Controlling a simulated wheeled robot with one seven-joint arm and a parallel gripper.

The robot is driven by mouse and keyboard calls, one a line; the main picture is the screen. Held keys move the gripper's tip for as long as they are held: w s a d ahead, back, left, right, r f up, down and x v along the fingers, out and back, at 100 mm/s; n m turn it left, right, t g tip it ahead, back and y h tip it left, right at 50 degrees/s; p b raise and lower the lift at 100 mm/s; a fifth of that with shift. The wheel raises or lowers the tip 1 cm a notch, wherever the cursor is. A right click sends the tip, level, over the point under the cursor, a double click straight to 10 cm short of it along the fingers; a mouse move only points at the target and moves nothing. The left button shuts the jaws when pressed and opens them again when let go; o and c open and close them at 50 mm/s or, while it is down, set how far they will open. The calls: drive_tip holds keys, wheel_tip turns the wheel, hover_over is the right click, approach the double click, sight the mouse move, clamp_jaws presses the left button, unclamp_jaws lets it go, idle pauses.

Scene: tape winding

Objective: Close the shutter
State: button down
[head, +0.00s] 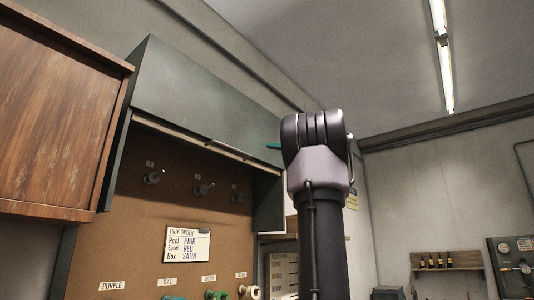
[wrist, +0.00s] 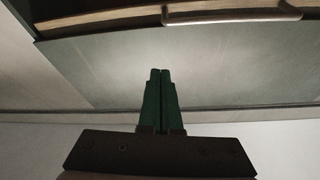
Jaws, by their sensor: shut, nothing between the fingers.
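The shutter is a grey-green panel (head: 205,100) at the top of the wall cabinet, raised, with the space below it open. A bar handle (head: 228,149) runs along its lower edge. In the wrist view the panel (wrist: 200,65) fills the middle, with the handle (wrist: 232,15) at the top. My gripper (wrist: 160,72) is shut and empty, its green fingers over the panel and clear of the handle in that picture. In the head view a green fingertip (head: 273,146) shows right of the handle; my arm hides the rest. I cannot tell whether the fingers touch the panel.
A brown backboard (head: 135,200) with pegs and a pick-order card (head: 188,244) shows under the shutter. Several spools (head: 215,294) sit at the bottom. A wooden cabinet (head: 60,110) stands close on the left. A small shelf (head: 447,262) hangs on the right wall.

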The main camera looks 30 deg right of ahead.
drive_tip(key=x, duration=0.9)
drive_tip(key=shift+w+a, duration=0.15)
drive_tip(key=shift+w, duration=0.1)
drive_tip(key=f, duration=0.2)
drive_tip(key=shift+s+a+f, duration=0.2)
drive_tip(key=shift+a+f, duration=0.05)
drive_tip(key=shift+f, duration=0.1)
drive_tip(key=shift+a+f, duration=0.15)
drive_tip(key=shift+f, duration=0.5)
wheel_tip(320, 180, down, 27)
drive_tip(key=shift+f, duration=0.3)
